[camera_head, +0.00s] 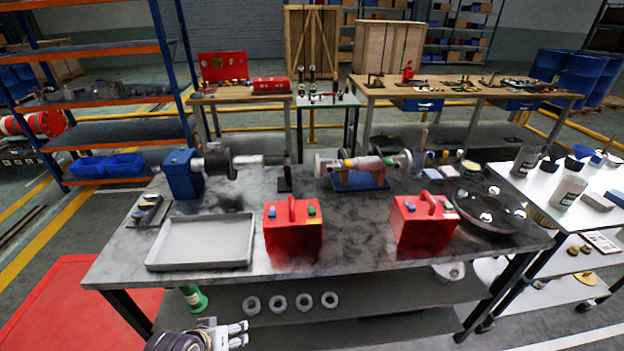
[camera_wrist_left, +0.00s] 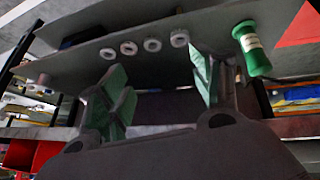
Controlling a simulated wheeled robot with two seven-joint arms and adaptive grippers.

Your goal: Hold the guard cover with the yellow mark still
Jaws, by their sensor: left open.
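A white cylindrical part (camera_head: 366,163) with a small yellow patch lies on a blue stand (camera_head: 358,181) at the back middle of the workbench. I cannot tell for sure whether it is the guard cover with the yellow mark. My left gripper (camera_head: 240,335) is low at the front left, below the bench top and far from that part. In the left wrist view its two green-padded fingers (camera_wrist_left: 162,92) are apart with nothing between them. My right gripper is not in view.
The workbench holds a grey tray (camera_head: 203,262), two red boxes with handles (camera_head: 293,240) (camera_head: 424,235), a blue-based machine (camera_head: 181,175) and a dark round pan (camera_head: 491,228). Several white rings (camera_head: 276,304) and a green bottle (camera_head: 194,299) stand on the lower shelf.

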